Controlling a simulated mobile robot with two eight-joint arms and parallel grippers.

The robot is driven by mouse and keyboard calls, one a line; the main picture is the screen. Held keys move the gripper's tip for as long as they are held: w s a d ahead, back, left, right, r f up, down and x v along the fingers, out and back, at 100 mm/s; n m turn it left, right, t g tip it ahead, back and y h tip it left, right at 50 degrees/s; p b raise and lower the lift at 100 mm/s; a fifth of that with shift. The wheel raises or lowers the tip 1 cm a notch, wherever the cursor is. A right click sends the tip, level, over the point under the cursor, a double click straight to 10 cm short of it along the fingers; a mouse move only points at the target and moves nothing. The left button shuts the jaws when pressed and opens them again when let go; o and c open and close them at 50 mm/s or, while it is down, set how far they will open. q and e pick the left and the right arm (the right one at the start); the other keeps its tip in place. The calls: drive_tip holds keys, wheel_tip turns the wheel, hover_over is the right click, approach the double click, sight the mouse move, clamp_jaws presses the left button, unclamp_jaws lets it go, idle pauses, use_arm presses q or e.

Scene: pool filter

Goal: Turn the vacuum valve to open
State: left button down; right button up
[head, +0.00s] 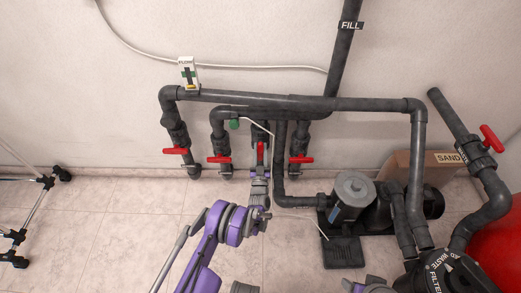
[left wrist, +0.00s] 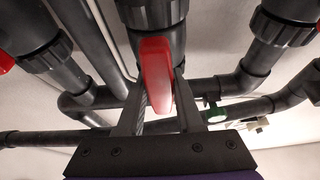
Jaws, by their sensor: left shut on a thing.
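Several red-handled valves sit on the dark vertical pipes along the wall. My left gripper (head: 261,168) is at the red handle (head: 261,151) of the third valve from the left. In the left wrist view the gripper (left wrist: 157,108) is shut on this red handle (left wrist: 156,72), with one finger on each side. In the head view this handle points along its pipe, partly hidden by the gripper. I can read no vacuum label on it. My right gripper is not in view; only a purple and grey arm part of mine shows at the bottom edge.
Other red handles lie crosswise on neighbouring valves: left (head: 176,151), second (head: 219,160) and right (head: 300,160). A pump (head: 351,196) stands at the right, before a cardboard SAND box (head: 440,160). Open tiled floor (head: 125,225) lies at the left.

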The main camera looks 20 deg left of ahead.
use_arm(q)
drive_tip(key=shift+n, duration=0.4)
drive_tip(key=c, duration=0.6)
unclamp_jaws()
drive_tip(key=shift+o, duration=0.2)
drive_tip(key=shift+s, duration=0.1)
drive_tip(key=v, duration=1)
drive_tip(key=shift+s+d+f+p, duration=0.15)
drive_tip(key=shift+s+d+p, duration=0.1)
drive_tip(key=shift+p, duration=0.2)
